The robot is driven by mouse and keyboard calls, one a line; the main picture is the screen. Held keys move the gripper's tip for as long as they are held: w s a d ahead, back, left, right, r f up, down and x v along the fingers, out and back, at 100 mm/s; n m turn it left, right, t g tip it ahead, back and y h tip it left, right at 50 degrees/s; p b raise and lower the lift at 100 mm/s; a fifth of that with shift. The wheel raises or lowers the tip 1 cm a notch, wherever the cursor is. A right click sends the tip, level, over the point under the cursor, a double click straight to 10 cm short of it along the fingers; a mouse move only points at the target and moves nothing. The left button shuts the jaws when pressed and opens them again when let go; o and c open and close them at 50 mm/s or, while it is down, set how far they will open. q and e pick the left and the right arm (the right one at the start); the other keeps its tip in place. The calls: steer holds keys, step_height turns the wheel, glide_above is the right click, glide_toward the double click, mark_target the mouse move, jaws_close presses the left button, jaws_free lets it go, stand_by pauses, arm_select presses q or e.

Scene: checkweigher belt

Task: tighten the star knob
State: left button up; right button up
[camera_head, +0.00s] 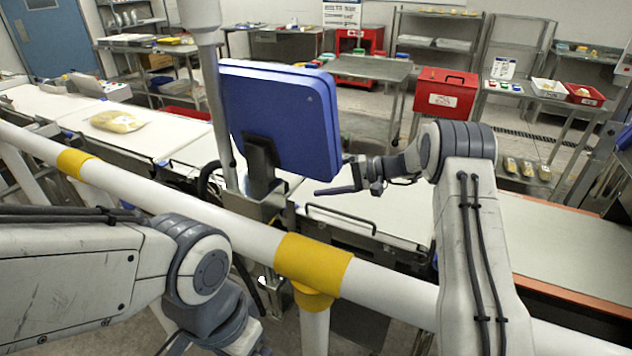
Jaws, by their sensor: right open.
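I cannot make out the star knob. A blue panel (285,115) on a grey bracket (262,165) stands above the belt, beside a light upright post (218,110). It hides what lies behind it. My right gripper (340,176) is open just to the right of the panel's lower right corner, above the belt. One dark finger points left below the panel's edge. I see nothing between the fingers. My left arm comes in at the lower left, and its gripper does not show.
A white guard rail with yellow joints (313,264) crosses the foreground. A bagged product (117,122) lies on the white belt (50,103) at the left. A red box (443,93), tables and shelves stand behind. The belt at the right (560,245) is clear.

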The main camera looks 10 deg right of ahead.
mark_target(289, 185)
steer(key=a+f+y, duration=0.1)
steer(key=a, duration=0.2)
steer(key=w+a+n+t+y, duration=0.1)
steer(key=a, duration=0.2)
steer(key=w+a+f+y, duration=0.1)
steer(key=a, duration=0.3)
steer(key=shift+w+f+n+y, duration=0.25)
steer(key=shift+f+n+y, duration=0.05)
steer(key=shift+y, duration=0.1)
jaws_close()
steer(key=shift+r+h, duration=0.1)
steer(key=shift+h, duration=0.8)
steer(key=shift+m+g+h, duration=0.3)
steer(key=shift+m+h, duration=0.4)
steer(key=shift+h, duration=0.3)
